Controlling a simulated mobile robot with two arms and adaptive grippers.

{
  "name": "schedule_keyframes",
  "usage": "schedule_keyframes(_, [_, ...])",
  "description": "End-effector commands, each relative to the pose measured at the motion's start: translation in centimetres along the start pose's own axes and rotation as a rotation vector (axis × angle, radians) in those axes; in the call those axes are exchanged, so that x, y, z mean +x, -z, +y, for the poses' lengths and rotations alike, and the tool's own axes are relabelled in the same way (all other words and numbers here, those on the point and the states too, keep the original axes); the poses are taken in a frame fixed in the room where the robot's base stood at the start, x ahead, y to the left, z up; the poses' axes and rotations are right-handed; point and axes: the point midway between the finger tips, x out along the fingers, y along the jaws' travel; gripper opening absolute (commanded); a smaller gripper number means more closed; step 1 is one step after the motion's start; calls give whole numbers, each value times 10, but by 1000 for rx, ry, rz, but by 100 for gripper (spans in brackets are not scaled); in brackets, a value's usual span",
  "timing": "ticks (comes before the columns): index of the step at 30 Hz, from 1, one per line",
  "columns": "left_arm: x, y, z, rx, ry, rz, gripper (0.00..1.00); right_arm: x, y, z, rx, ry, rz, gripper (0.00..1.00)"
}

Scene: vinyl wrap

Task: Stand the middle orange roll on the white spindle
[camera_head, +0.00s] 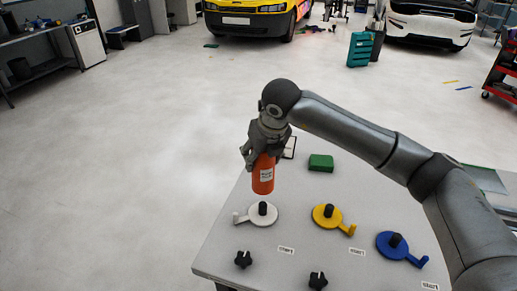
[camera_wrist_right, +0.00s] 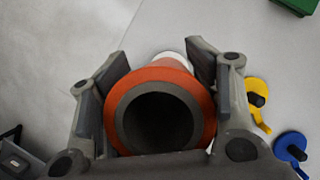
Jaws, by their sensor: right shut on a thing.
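The orange roll (camera_head: 263,176) is upright in my right gripper (camera_head: 262,156), which is shut around its upper part. In the right wrist view the roll's open end (camera_wrist_right: 160,112) with its dark hollow core faces the camera, between the two fingers of the gripper (camera_wrist_right: 160,85). The white spindle (camera_head: 261,214) stands on the table, with a white round base, a side handle and a dark post. In the head view the roll is above the spindle, with a small gap showing. In the wrist view the roll hides most of the white base (camera_wrist_right: 172,57). My left gripper is not in view.
A yellow spindle (camera_head: 326,215) and a blue spindle (camera_head: 394,245) stand to the right on the grey table (camera_head: 222,240). Two black knobs (camera_head: 243,259) (camera_head: 317,281) are near the front. A green block (camera_head: 320,162) lies at the back. The table's left edge is close to the white spindle.

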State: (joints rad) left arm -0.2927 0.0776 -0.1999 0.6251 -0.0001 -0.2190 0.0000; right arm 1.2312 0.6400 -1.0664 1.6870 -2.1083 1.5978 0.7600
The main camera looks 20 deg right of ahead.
Motion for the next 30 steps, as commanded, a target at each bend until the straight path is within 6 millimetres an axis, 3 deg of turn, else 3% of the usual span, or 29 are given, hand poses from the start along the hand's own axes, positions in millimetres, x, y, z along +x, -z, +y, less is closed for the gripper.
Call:
schedule_keyframes(10, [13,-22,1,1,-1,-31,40,26,12,0,1,0,2,22])
schedule_keyframes(18, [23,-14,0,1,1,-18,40,47,20,0,1,1,1,22])
schedule_keyframes(30, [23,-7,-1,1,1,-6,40,48,21,0,1,0,0,22])
